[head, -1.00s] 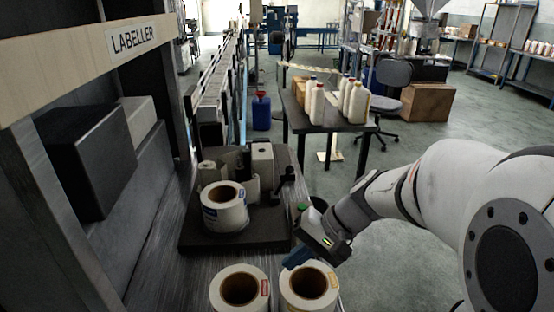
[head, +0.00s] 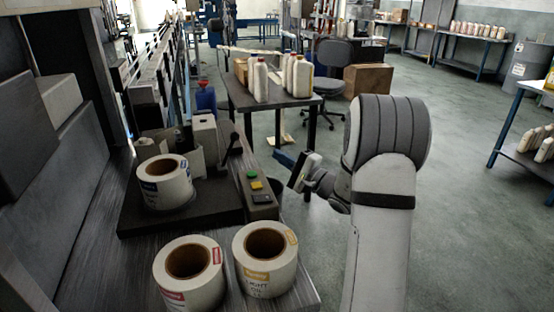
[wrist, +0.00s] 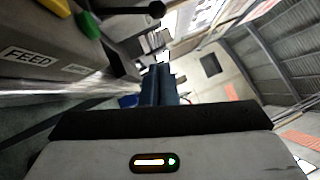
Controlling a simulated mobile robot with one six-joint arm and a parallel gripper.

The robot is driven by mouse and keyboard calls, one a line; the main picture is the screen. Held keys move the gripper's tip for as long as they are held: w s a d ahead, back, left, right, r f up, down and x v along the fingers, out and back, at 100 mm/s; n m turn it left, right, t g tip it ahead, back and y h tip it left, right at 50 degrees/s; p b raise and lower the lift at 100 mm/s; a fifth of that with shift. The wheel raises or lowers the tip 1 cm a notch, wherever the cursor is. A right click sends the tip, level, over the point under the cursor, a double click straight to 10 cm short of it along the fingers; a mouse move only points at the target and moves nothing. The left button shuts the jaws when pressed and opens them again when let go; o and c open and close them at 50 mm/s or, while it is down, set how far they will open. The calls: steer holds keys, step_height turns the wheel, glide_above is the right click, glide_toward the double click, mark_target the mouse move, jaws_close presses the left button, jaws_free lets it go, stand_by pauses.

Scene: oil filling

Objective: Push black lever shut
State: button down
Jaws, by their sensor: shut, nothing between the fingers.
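The black lever (head: 232,150) stands upright with a round knob on top, at the right rear of the labeller's dark base plate (head: 212,212). In the wrist view the lever (wrist: 125,10) crosses the top edge, its knob near top centre. My gripper (head: 277,154) has blue fingers held shut and empty. It is in the air to the right of the lever and the button panel, apart from both in the picture. In the wrist view the closed fingers (wrist: 160,76) point away from the camera, below the knob.
A button panel (head: 262,211) with green and yellow buttons is beside the base plate. A label roll (head: 165,185) sits on the plate; two more rolls (head: 180,285) (head: 258,285) stand in front. A table (head: 275,97) with bottles is behind. Open floor lies to the right.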

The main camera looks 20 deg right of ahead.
mark_target(228, 151)
steer(key=w+a+r, duration=0.2)
steer(key=w+a, duration=0.4)
steer(key=a, duration=0.1)
steer(key=shift+a+r, duration=0.35)
steer(key=shift+r, duration=0.05)
